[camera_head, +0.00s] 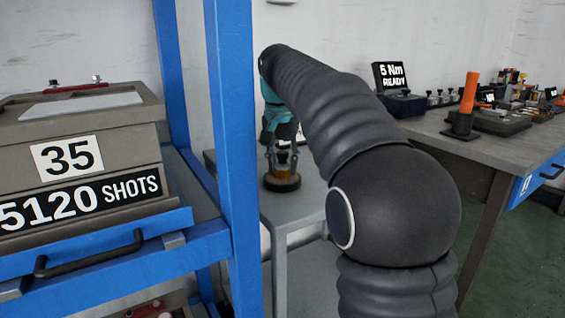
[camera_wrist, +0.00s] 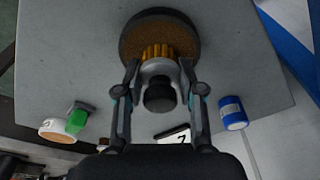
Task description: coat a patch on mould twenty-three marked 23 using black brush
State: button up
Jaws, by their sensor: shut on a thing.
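My gripper (camera_wrist: 160,72) is shut on a brush (camera_wrist: 160,96) with a black knob handle, a grey collar and amber bristles. The bristles point down at a round dark dish (camera_wrist: 128,46) with a brown inside, on a grey table. I cannot tell whether the bristles touch the dish. In the head view my gripper (camera_head: 284,142) is above the same dish (camera_head: 282,184), partly behind my arm. A grey mould (camera_head: 100,140) marked 35, with a 5120 SHOTS plate, sits on a blue rack at left. No mould marked 23 shows.
The blue rack post (camera_head: 232,150) stands close left of my arm. In the wrist view a white tub (camera_wrist: 58,129), a green item (camera_wrist: 77,121) and a blue can (camera_wrist: 232,113) lie near the gripper. A bench (camera_head: 450,140) with tools stands at right.

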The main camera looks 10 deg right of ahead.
aim_at(283, 151)
jog(key=shift+f, duration=0.1)
notch_tip(283, 151, up, 5)
jog(key=p, duration=0.5)
jog(key=shift+p, duration=0.3)
jog(key=shift+r, duration=1.05)
